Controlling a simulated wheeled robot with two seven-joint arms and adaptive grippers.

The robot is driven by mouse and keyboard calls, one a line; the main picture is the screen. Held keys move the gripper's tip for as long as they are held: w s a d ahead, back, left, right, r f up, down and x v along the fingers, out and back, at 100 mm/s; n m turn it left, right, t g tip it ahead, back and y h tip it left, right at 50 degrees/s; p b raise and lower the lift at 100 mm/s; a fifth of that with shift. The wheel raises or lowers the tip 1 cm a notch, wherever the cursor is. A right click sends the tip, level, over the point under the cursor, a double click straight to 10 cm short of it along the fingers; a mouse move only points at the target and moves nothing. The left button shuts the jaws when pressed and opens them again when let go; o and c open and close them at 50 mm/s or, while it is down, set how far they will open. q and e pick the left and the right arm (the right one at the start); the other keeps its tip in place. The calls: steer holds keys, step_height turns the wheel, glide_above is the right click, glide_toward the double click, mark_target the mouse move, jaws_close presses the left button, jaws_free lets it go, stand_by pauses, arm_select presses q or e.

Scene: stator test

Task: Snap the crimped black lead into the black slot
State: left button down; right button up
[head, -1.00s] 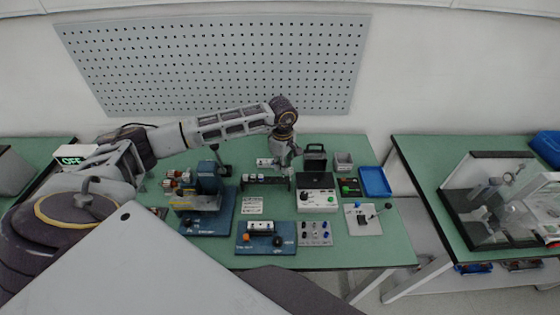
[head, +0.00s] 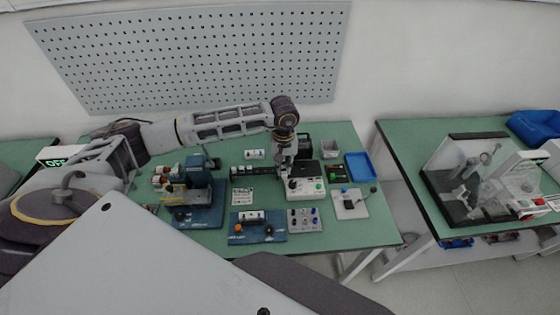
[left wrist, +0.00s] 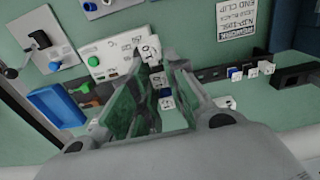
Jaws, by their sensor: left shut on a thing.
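My left gripper (head: 283,165) hangs over the bench at the back left corner of the white tester box (head: 305,186). In the left wrist view, the fingers (left wrist: 152,75) are close together in front of the tester (left wrist: 110,58). I cannot tell the black slot apart. My right gripper is not in view.
A blue tray (head: 360,167) and a grey bin (head: 331,149) stand right of the tester. A blue press (head: 198,190) is at left. A blue fixture plate (head: 257,228) and a knob panel (head: 304,219) lie in front. A printed card (head: 242,196) lies between.

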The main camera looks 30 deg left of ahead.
arm_select(q)
steer(key=d+m, duration=0.1)
steer(key=m, duration=0.1)
steer(key=s+d+m, duration=0.1)
steer(key=m, duration=0.1)
steer(key=d+m+p, duration=0.1)
steer(key=m, duration=0.1)
steer(key=shift+s+d+r, duration=0.2)
steer(key=shift+s+r, duration=0.15)
steer(key=shift+s, duration=0.05)
steer(key=shift+s+d+m, duration=0.1)
steer(key=shift+d+m, duration=0.1)
steer(key=shift+m, duration=0.2)
